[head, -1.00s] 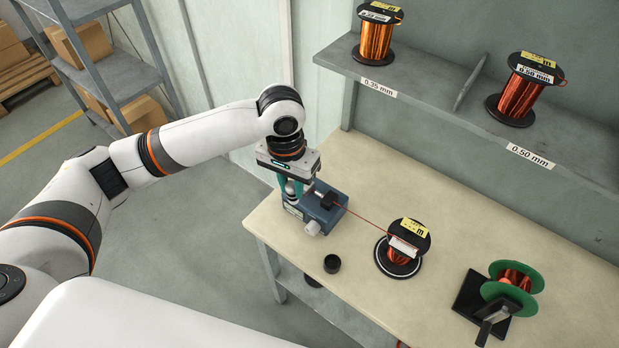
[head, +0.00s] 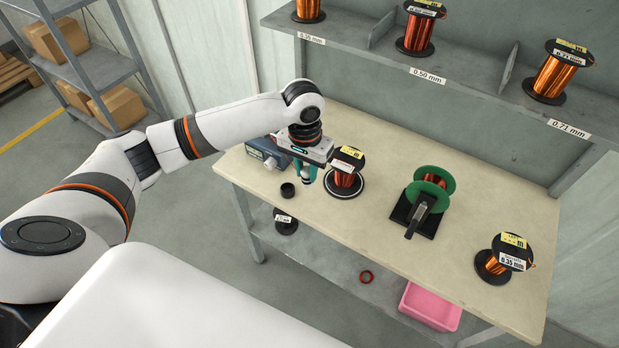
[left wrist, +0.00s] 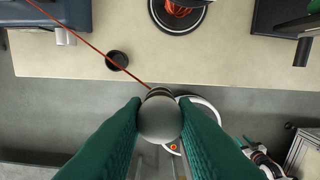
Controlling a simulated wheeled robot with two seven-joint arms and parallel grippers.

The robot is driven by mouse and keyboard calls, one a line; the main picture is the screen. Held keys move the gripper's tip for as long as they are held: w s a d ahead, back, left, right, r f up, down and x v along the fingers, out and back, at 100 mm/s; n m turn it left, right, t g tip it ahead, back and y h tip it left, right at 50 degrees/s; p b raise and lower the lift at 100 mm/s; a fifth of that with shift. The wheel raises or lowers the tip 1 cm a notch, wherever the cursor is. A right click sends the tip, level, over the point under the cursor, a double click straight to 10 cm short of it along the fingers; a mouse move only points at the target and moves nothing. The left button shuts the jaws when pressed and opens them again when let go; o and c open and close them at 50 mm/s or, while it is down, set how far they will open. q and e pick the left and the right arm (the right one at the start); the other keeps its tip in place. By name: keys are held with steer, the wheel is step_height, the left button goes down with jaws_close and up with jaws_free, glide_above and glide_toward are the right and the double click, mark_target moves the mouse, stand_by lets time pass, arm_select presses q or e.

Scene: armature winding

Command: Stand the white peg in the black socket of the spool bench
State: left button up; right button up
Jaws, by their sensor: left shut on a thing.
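My left gripper (head: 306,176) is shut on the peg, which shows in the left wrist view as a pale grey-white rounded peg (left wrist: 160,119) between the teal fingers. A dark part shows just beyond its round end. The black socket (head: 288,190) is a small round cup near the bench's front edge, empty as far as I see. It also shows in the left wrist view (left wrist: 117,60), up and left of the peg. The peg is apart from the socket, to its right in the head view. My right gripper is not in view.
A red wire (left wrist: 85,45) runs from the upper left to the peg's area. A copper spool (head: 346,177) stands close right of the gripper, a blue device (head: 265,153) behind left. A green-flanged spool (head: 432,187) stands farther right. The bench (head: 385,155) is clear behind them.

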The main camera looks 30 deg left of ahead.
arm_select(q)
steer(key=shift+m, duration=0.4)
steer(key=w+a+f+b, duration=0.1)
steer(key=a+f, duration=0.1)
steer(key=f, duration=0.1)
steer(key=w+a+f+b, duration=0.1)
steer(key=a+f, duration=0.2)
steer(key=f, duration=0.1)
steer(key=w+a+f, duration=0.2)
steer(key=a+f, duration=0.1)
steer(key=shift+a+f+b, duration=0.2)
steer(key=shift+a+b, duration=0.05)
steer(key=shift+b, duration=0.15)
steer(key=shift+p, duration=0.5)
steer(key=shift+f, duration=0.45)
stand_by(0.5)
steer(key=shift+f, duration=1.1)
stand_by(0.4)
